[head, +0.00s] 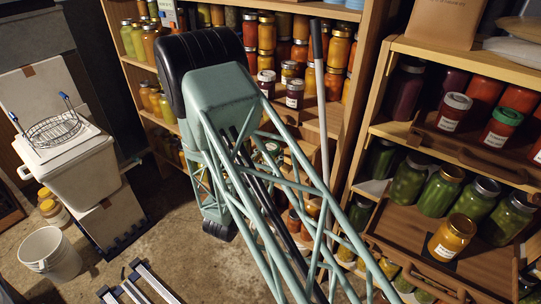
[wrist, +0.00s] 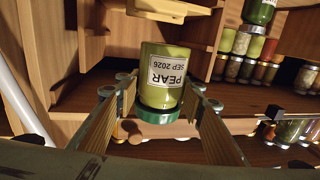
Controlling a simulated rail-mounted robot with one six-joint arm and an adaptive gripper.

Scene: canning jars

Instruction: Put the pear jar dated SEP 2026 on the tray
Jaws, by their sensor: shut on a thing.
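The pear jar (wrist: 163,72) is in the wrist view, with yellow-green contents, a green lid and a white label reading PEAR, SEP 2026. It shows upside down in that picture, lid toward the bottom. My gripper (wrist: 160,92) has a finger on each side of the jar and is shut on it. In the head view my arm's lattice link hides the gripper and this jar. A wooden tray (head: 395,258) with handles is on the lower right shelf, with a yellow jar (head: 451,238) on a dark square in it.
Another wooden holder (head: 490,160) with labelled jars is on the shelf above. Green jars (head: 440,190) stand behind the lower tray. A full jar rack (head: 345,100) stands at the back. A white bucket (head: 48,255) and a cooler (head: 70,165) are at the left.

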